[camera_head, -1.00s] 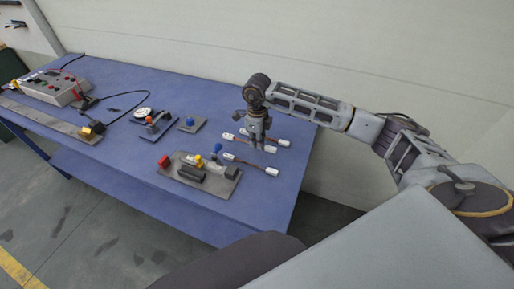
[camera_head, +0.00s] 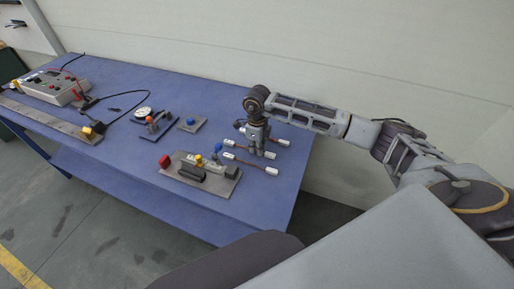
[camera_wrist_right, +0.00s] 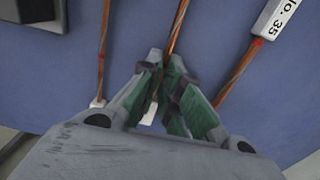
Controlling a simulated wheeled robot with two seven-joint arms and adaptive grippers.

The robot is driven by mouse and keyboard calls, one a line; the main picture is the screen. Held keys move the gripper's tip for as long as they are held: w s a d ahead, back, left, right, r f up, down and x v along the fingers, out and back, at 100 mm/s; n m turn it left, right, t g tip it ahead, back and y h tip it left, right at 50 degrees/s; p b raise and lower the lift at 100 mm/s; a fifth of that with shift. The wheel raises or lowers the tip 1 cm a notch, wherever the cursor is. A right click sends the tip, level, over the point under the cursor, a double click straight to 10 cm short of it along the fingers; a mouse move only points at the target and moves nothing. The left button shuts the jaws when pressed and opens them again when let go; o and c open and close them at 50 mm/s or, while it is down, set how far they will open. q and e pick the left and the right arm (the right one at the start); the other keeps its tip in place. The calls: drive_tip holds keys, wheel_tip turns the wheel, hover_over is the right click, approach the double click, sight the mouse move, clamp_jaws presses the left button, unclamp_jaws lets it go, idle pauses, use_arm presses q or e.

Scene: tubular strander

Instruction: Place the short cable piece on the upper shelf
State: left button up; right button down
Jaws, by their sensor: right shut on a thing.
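Three copper-coloured cable pieces with white end tags lie side by side at the right end of the blue bench top (camera_head: 215,108): a front one (camera_head: 250,163), a middle one and a back one. I cannot tell which is the short one. My right gripper (camera_head: 257,153) points down over the middle piece. In the right wrist view, my right gripper (camera_wrist_right: 160,62) is shut on the middle cable piece (camera_wrist_right: 178,22), with another piece on each side, the left (camera_wrist_right: 103,45) and the right (camera_wrist_right: 243,70). A lower blue shelf (camera_head: 130,192) runs under the bench top. My left gripper is not in view.
A grey plate (camera_head: 205,188) with red, yellow and blue parts lies just left of the cable pieces. A small plate with a blue knob (camera_head: 190,123), a gauge (camera_head: 143,113) and a control box (camera_head: 55,88) stand farther left. A wall is behind.

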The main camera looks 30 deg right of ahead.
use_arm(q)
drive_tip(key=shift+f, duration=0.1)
use_arm(e)
drive_tip(key=c, duration=1.6)
unclamp_jaws()
drive_tip(key=shift+f, duration=0.1)
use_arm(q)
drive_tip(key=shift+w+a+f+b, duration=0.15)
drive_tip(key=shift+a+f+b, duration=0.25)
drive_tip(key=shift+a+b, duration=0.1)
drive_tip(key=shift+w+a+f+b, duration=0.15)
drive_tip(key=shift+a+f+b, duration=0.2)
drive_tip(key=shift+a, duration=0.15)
use_arm(e)
wheel_tip(320, 180, up, 12)
drive_tip(key=shift+r, duration=0.15)
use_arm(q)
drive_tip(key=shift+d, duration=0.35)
use_arm(e)
drive_tip(key=shift+o, duration=0.4)
